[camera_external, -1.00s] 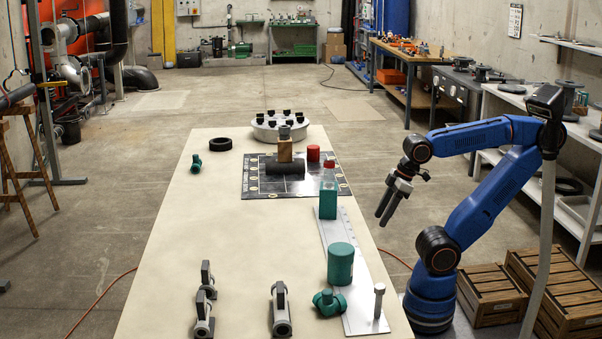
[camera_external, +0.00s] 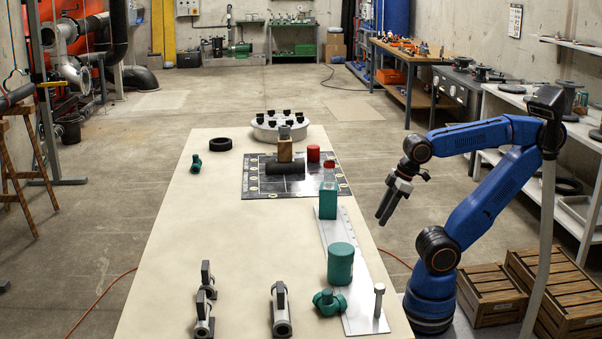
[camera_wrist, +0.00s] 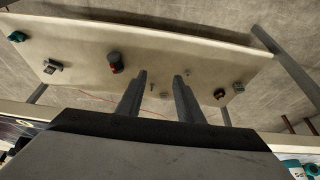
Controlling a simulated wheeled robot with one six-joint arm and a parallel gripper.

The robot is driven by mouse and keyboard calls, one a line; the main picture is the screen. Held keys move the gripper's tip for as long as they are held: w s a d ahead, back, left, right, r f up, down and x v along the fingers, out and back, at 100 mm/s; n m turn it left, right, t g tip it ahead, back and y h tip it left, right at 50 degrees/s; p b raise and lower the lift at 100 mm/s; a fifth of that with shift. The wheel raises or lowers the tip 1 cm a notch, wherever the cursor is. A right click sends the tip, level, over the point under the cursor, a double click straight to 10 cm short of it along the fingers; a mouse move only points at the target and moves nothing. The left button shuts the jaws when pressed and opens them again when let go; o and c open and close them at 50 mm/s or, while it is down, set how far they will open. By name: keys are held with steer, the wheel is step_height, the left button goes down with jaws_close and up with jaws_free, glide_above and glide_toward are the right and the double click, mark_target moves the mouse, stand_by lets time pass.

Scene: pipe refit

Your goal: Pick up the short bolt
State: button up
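My gripper (camera_external: 384,217) hangs over the floor just off the right side of the long pale table (camera_external: 190,230), fingers pointing down and left. In the wrist view its fingers (camera_wrist: 160,74) stand apart with nothing gripped. A small, thin, bolt-like thing (camera_wrist: 152,87) shows on a pale tabletop (camera_wrist: 185,45) between the fingertips, well beyond them; I cannot tell whether it is the short bolt. In the external view a grey bolt (camera_external: 379,300) stands upright on the metal strip (camera_external: 362,319) at the table's near right corner, far from my gripper.
A green cylinder (camera_external: 340,264), a green block (camera_external: 328,200) and a green valve-like fitting (camera_external: 329,302) stand along the strip. A dark mat (camera_external: 262,188) holds a black pipe piece (camera_external: 286,168). Grey clamps (camera_external: 281,312) stand at the near edge. The table's left middle is clear.

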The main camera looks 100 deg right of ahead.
steer(key=w+a+r, duration=0.2)
steer(key=w+r, duration=0.1)
steer(key=r, duration=0.1)
steer(key=w+a+r+n+g, duration=0.1)
steer(key=w+a+r, duration=0.2)
steer(key=w+r, duration=0.1)
steer(key=w+a+r+n, duration=0.1)
steer(key=w+a+r, duration=0.2)
steer(key=r, duration=0.1)
steer(key=shift+w+a+r+y, duration=0.15)
steer(key=shift+r+y, duration=0.05)
steer(key=shift+y, duration=0.2)
steer(key=w+a+r+n+g, duration=0.1)
steer(key=w+a+r, duration=0.4)
steer(key=a, duration=0.2)
step_height(320, 180, up, 8)
steer(key=r+n+g, duration=0.1)
steer(key=n+g, duration=0.2)
steer(key=n, duration=0.2)
glide_above(380, 284)
steer(key=shift+h, duration=0.4)
step_height(380, 284, down, 12)
steer(key=shift+f, duration=0.1)
steer(key=shift+w+a+f, duration=0.1)
steer(key=shift+a+f, duration=0.1)
steer(key=shift+f, duration=1.1)
steer(key=shift+a+f, duration=0.2)
steer(key=shift+f, duration=1.1)
